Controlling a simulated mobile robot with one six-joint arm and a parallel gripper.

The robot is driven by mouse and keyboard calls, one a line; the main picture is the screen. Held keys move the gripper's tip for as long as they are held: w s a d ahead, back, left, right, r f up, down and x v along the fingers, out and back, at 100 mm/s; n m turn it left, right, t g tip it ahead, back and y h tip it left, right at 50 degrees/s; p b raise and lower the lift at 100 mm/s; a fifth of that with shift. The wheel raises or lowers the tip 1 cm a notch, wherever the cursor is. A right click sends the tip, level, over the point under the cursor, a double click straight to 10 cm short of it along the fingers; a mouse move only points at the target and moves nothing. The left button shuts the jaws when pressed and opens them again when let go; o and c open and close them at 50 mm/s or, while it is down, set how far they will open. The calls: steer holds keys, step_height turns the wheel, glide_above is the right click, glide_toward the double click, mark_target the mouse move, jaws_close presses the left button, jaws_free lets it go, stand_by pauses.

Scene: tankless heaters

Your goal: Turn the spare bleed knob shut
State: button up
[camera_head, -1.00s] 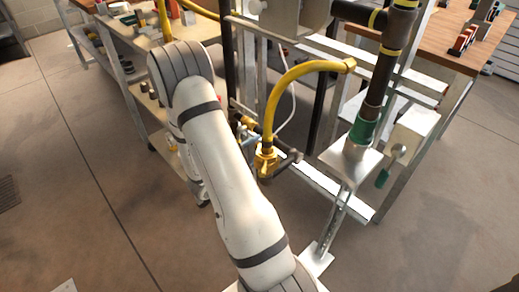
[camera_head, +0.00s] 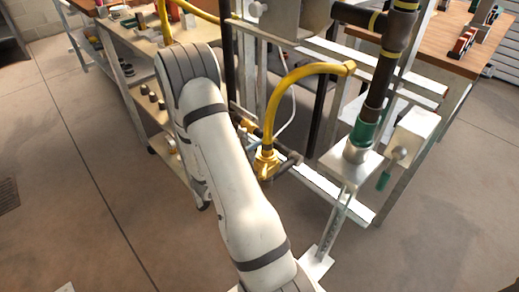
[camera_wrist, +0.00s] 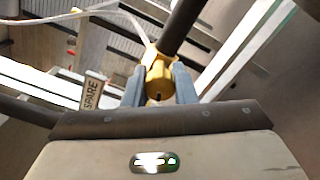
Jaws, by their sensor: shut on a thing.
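In the wrist view my gripper (camera_wrist: 159,90) has its two grey fingers on either side of a yellow knob (camera_wrist: 158,76), shut on it. A dark slot shows on the knob's near face. A tag reading "SPARE" (camera_wrist: 92,92) hangs just left of the fingers. In the head view a yellow fitting (camera_head: 265,160) sits at the lower end of a yellow hose (camera_head: 285,92). My white arm hides the gripper and its hold there.
A wooden bench (camera_head: 452,55) is at the back right. Floor in front is clear.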

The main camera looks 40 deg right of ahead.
steer(key=shift+a+m, duration=0.1)
steer(key=shift+m, duration=0.3)
steer(key=m+p, duration=0.2)
steer(key=m, duration=0.1)
steer(key=shift+m, duration=0.4)
steer(key=m, duration=0.6)
steer(key=shift+f, duration=0.1)
steer(key=m, duration=0.5)
steer(key=shift+f+m+b, duration=0.1)
steer(key=shift+m+b, duration=0.3)
steer(key=m+b, duration=0.2)
steer(key=m, duration=0.3)
steer(key=o, duration=1)
steer(key=shift+a+r, duration=0.15)
steer(key=shift+r, duration=0.05)
